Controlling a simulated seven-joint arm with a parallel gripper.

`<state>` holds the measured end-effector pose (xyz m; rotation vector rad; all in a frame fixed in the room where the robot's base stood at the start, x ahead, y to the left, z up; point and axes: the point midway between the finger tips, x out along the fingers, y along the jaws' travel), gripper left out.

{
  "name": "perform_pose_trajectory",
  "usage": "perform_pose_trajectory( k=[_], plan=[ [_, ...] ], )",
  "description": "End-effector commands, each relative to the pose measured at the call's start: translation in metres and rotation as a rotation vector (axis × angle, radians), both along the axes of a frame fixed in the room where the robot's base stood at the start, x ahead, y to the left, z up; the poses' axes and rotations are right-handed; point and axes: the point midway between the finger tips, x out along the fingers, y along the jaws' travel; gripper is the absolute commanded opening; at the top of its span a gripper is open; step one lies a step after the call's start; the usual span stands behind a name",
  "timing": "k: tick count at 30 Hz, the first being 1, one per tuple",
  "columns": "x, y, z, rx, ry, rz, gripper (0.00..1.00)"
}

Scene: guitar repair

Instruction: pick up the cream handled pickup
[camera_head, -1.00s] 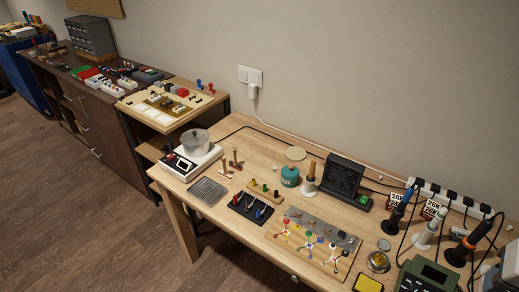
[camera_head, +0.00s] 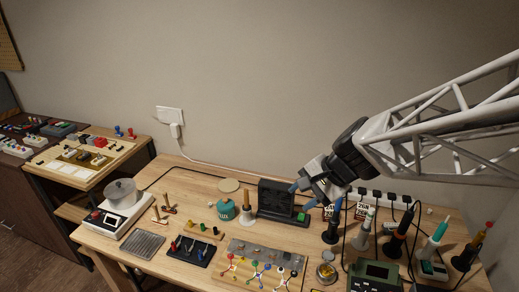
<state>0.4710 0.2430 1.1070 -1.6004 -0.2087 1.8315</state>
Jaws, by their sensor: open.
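I cannot single out the cream handled pickup with certainty. Small dark, red and cream pieces lie on a pale wooden tray (camera_head: 112,153) at the left, and cream pads (camera_head: 58,166) show on its near side. Several pickup-like blocks (camera_head: 18,149) with pale parts lie on the dark bench beyond it; they are too small to tell apart.
Upright irons and cables crowd the right. Blue and red pegs (camera_head: 118,131) stand behind the wooden tray.

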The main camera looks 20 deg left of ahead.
Motion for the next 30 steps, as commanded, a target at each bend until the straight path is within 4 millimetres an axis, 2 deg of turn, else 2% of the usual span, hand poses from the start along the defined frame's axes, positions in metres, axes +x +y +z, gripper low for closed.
perform_pose_trajectory(
  k=[1,9,17,26,30],
  plan=[
    [0.007,0.017,-0.006,0.026,0.031,-0.014,0.42],
    [0.039,0.107,-0.033,0.172,0.198,-0.127,0.42],
    [0.061,0.194,-0.069,0.287,0.371,-0.25,0.42],
    [0.074,0.294,-0.125,0.384,0.576,-0.407,0.42],
    [0.074,0.338,-0.157,0.418,0.672,-0.486,0.42]
  ],
)
